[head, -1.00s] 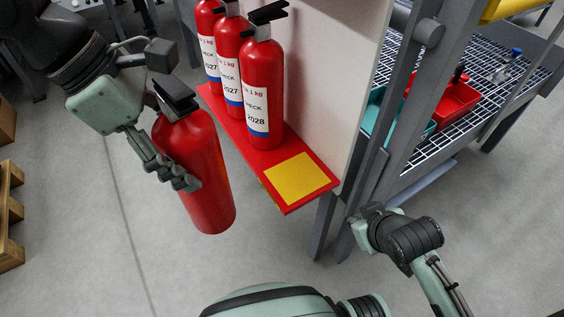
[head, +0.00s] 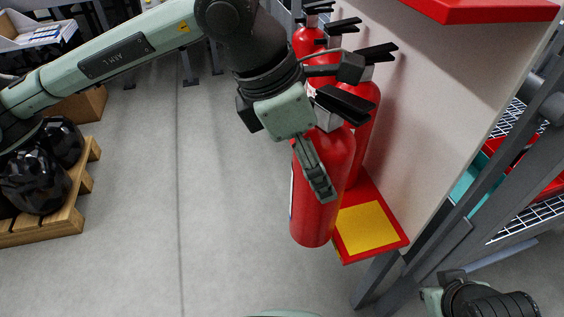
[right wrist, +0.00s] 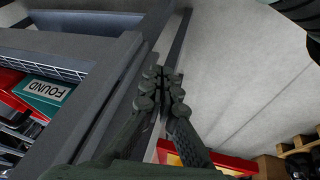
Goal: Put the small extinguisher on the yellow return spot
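My left gripper (head: 320,184) is shut around the body of a red extinguisher (head: 318,226) with a black handle. The extinguisher hangs nearly upright at the left front of the red shelf, with its base just left of the yellow spot (head: 366,229). Its body overlaps the shelf edge in the picture; I cannot tell whether they touch. The yellow square is bare on the shelf's near end. My right gripper (right wrist: 163,84) appears shut and empty in the right wrist view, with its fingertips together beside a grey frame post.
Several more red extinguishers (head: 365,110) stand behind the held one on the red shelf (head: 393,241). A white panel (head: 430,120) borders the shelf on the right, with a red ledge (head: 480,8) above. A wooden pallet (head: 62,219) lies left; the floor between is clear.

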